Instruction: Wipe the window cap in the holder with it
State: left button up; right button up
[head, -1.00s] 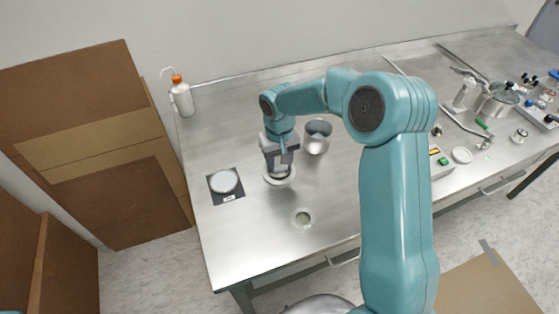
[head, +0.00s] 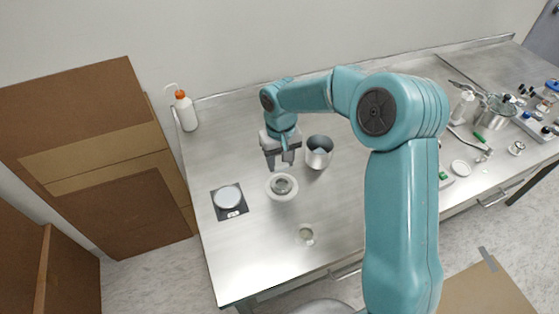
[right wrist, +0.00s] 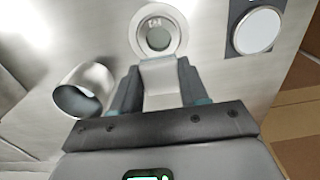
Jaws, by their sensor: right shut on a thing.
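The window cap (head: 282,184) sits in its holder, a pale round ring (head: 282,196) on the steel bench; the cap (right wrist: 158,38) and ring (right wrist: 137,35) also show in the right wrist view. My right gripper (head: 281,161) is above and slightly behind the holder in the head view, apart from it. In the right wrist view, the right gripper (right wrist: 158,80) is shut on a pale, flat wipe (right wrist: 160,80) held between its fingers. The wipe is hard to make out in the head view. My left gripper is not in view.
A dark square plate with a pale disc (head: 228,197) lies left. A small clear dish (head: 305,235) is in front. A wash bottle (head: 186,112) stands at the back left.

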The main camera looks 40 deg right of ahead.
jog(key=shift+s+r, duration=0.15)
jog(key=shift+r, duration=0.6)
jog(key=shift+r+p, duration=0.25)
jog(key=shift+p, duration=0.15)
jog(key=shift+w, duration=0.4)
jog(key=shift+s+r, duration=0.1)
jog(key=shift+s, duration=0.1)
